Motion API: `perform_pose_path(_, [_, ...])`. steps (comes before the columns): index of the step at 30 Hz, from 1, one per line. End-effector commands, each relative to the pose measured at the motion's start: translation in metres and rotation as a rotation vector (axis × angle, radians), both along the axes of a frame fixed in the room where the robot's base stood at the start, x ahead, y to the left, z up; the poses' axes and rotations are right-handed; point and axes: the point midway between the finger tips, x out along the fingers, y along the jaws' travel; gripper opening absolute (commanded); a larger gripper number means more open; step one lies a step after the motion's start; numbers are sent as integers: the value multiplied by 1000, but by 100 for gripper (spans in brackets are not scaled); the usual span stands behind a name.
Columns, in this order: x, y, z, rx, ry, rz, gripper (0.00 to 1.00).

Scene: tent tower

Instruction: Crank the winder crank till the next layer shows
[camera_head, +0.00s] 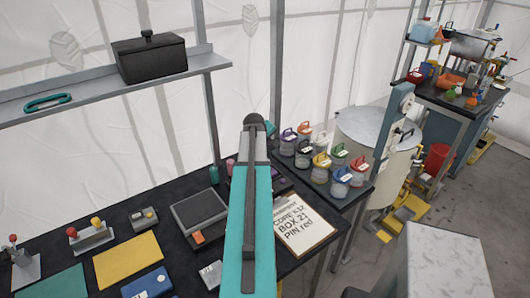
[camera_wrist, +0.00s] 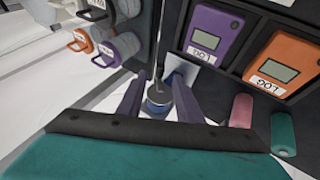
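In the wrist view my gripper (camera_wrist: 158,98) has its two purple-grey fingers apart. A thin metal rod and a dark blue round piece (camera_wrist: 157,107) show between them, and I cannot tell whether the fingers touch it. I cannot tell whether this is part of the winder. In the head view my teal arm hides the gripper. A grey post (camera_head: 388,145) with a pale round wheel and a small dark handle stands by a large pale drum (camera_head: 375,155) at the right. I cannot tell for sure whether it carries the winder crank.
Jars with coloured handles (camera_head: 320,162) stand right of my arm; some show in the wrist view (camera_wrist: 103,42). A clipboard (camera_head: 303,225) lies on the dark bench. Purple (camera_wrist: 213,34) and orange (camera_wrist: 284,63) log boxes and pink (camera_wrist: 241,110) and teal (camera_wrist: 283,134) cylinders are near my gripper.

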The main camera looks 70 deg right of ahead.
Motion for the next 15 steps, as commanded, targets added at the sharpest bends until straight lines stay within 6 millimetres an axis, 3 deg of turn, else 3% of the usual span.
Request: perform_pose_path(15, [-5,32,42,0,0,0,32])
